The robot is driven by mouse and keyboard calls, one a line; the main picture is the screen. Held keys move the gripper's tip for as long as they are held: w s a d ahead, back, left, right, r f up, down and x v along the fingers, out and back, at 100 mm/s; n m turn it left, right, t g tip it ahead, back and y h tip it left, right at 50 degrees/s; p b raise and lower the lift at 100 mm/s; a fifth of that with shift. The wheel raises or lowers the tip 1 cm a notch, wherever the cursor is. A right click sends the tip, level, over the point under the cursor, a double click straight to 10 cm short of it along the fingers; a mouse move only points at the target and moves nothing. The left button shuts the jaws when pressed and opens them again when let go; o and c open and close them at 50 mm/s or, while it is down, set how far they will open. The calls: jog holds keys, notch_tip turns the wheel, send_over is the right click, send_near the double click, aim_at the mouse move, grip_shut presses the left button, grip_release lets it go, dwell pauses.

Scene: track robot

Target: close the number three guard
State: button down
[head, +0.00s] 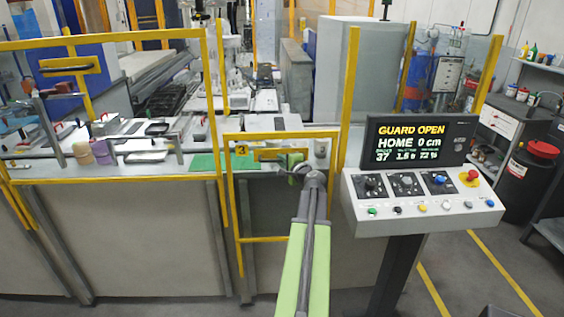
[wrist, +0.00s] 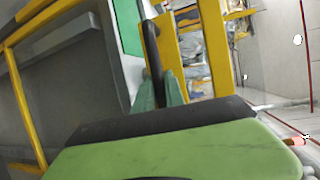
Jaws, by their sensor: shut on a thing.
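The number three guard (head: 233,195) is a yellow frame marked with a black 3 at the front of the bench. Its sign reads GUARD OPEN on the display panel (head: 418,138). A dark handle (wrist: 152,60) stands beside a yellow bar (wrist: 175,55) in the wrist view. My gripper (head: 291,168) is at the guard's upper right part, at the crossbar, and is shut on the handle. Its green fingers (wrist: 162,92) also show in the wrist view. The arm hides part of the guard's right side, and the grip itself is small in the head view.
A control console (head: 420,205) with knobs and a red button stands close on the right of my arm. Yellow fence posts (head: 345,95) rise beside the guard. A larger yellow guard frame (head: 110,180) is on the left. Floor shows at the right.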

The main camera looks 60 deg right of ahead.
notch_tip(320, 180, up, 29)
jog(key=p, duration=2.6)
jog(key=shift+f, duration=0.15)
jog(key=c, duration=1.4)
grip_release()
jog(key=shift+a, duration=0.1)
